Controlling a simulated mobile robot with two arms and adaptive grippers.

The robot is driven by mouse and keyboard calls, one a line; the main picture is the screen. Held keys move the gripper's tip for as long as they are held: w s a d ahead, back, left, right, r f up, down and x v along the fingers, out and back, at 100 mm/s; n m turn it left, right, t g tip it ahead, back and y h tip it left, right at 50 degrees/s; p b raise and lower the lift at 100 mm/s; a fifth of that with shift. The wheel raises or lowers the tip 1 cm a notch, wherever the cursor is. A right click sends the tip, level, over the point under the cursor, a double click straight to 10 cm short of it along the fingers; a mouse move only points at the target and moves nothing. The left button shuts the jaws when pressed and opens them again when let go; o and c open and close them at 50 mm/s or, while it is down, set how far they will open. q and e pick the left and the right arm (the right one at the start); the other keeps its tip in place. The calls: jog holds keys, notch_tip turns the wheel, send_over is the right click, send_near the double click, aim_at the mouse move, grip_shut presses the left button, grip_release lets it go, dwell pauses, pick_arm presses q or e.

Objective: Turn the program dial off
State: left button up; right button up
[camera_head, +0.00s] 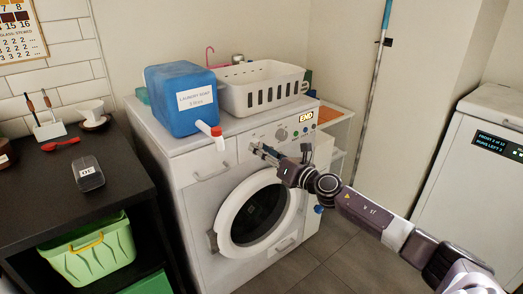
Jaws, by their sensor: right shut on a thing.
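The washing machine (188,198) stands against the wall, with its control panel along the top front. My right gripper (257,148) reaches in from the lower right and is shut at the panel, on what looks like the program dial. The gripper largely hides that dial, so I cannot read its setting. A smaller dark round knob (281,134) sits just right of the gripper. The lit display (306,117) reads END. My left gripper is not in view.
A blue laundry soap container (180,92) and a white basket (262,92) stand on the machine; the container's red-tipped spout (216,131) overhangs the front. A dark counter (40,200) is at left, a white appliance (470,160) at right. The floor between is clear.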

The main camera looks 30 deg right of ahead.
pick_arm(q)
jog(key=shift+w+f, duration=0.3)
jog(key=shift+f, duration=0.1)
pick_arm(e)
jog(key=shift+f+n, duration=0.1)
jog(key=shift+n, duration=1)
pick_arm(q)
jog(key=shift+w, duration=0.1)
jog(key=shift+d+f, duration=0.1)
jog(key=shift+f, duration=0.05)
pick_arm(e)
jog(key=o, duration=1.1)
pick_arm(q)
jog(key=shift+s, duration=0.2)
pick_arm(e)
jog(key=shift+o, duration=0.2)
jog(key=s+d, duration=0.1)
jog(key=s, duration=1.1)
jog(key=shift+d, duration=0.35)
